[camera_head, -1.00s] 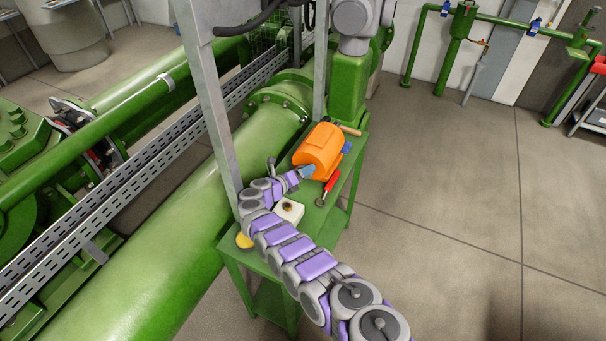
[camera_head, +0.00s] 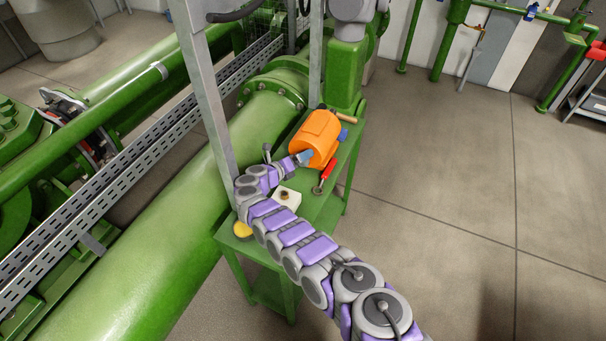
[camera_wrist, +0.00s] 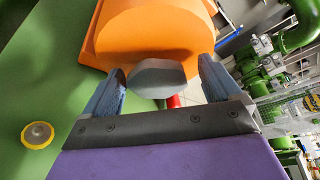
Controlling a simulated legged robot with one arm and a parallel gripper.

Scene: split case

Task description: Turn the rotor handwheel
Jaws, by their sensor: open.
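The orange rounded housing (camera_head: 316,137) sits on a green table; it also fills the top of the wrist view (camera_wrist: 150,35). A grey rounded knob (camera_wrist: 158,78), which looks like the rotor handwheel, stands in front of the housing's end face. In the head view my arm and fingers hide it. My gripper (camera_head: 304,158) is at the near end of the housing. In the wrist view my gripper (camera_wrist: 162,71) is open, one blue-grey finger on each side of the knob. Gaps seem to show beside it; contact is hard to tell.
On the green table (camera_head: 323,211) are a white box with a dark button (camera_head: 287,197), a red-handled tool (camera_head: 327,171) and a yellow disc (camera_head: 242,229). A grey post (camera_head: 207,95) and a large green pipe (camera_head: 150,245) stand left. The floor to the right is clear.

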